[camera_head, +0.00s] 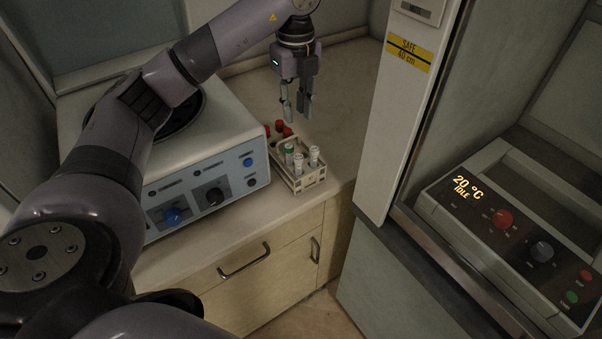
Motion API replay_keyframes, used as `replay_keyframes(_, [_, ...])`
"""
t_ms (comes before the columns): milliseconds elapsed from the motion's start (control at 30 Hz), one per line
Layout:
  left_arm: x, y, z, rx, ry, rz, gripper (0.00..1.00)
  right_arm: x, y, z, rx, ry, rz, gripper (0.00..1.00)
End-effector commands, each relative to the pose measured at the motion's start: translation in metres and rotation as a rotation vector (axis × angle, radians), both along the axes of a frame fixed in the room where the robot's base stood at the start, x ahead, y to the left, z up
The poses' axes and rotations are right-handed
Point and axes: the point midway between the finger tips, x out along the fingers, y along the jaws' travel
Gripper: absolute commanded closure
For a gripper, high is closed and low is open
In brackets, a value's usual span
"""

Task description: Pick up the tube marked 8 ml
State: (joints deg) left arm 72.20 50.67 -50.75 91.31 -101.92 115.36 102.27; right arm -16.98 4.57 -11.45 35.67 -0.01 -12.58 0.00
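A small light rack (311,182) stands on the counter and holds several capped tubes. At its front are a green-capped tube (289,153) and two white-capped tubes, one in the middle (299,164) and one at the right (314,157). Red-capped tubes (279,127) show behind them, partly hidden. Tube markings are too small to read, so I cannot tell which is the 8 ml tube. My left gripper (297,114) points down above and behind the rack, its fingers apart with nothing between them. My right gripper is not in view.
A box-shaped instrument (205,185) with knobs stands just left of the rack. A tall cabinet panel (400,110) with a "SAFE 40 cm" label rises at the right. Beyond it is a device (520,225) reading "20 °C IDLE". The counter (345,85) behind the gripper is clear.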

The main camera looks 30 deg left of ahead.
Motion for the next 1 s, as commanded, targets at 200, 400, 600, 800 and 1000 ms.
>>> replay_keyframes(200, [-0.001,-0.002,-0.04,-0.005,0.005,-0.003,0.76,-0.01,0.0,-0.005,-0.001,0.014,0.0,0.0])
replay_keyframes(400, [-0.002,-0.001,-0.079,-0.003,0.006,-0.004,0.76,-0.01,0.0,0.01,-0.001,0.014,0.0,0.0])
replay_keyframes(600, [-0.001,-0.002,-0.105,-0.005,0.002,-0.004,0.76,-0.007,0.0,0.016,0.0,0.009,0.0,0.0])
replay_keyframes(800, [-0.001,-0.003,-0.118,-0.004,0.003,-0.006,0.76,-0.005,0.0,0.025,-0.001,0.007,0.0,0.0])
replay_keyframes(1000, [-0.001,-0.006,-0.149,-0.006,0.002,-0.004,0.76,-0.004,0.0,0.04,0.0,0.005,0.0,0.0])
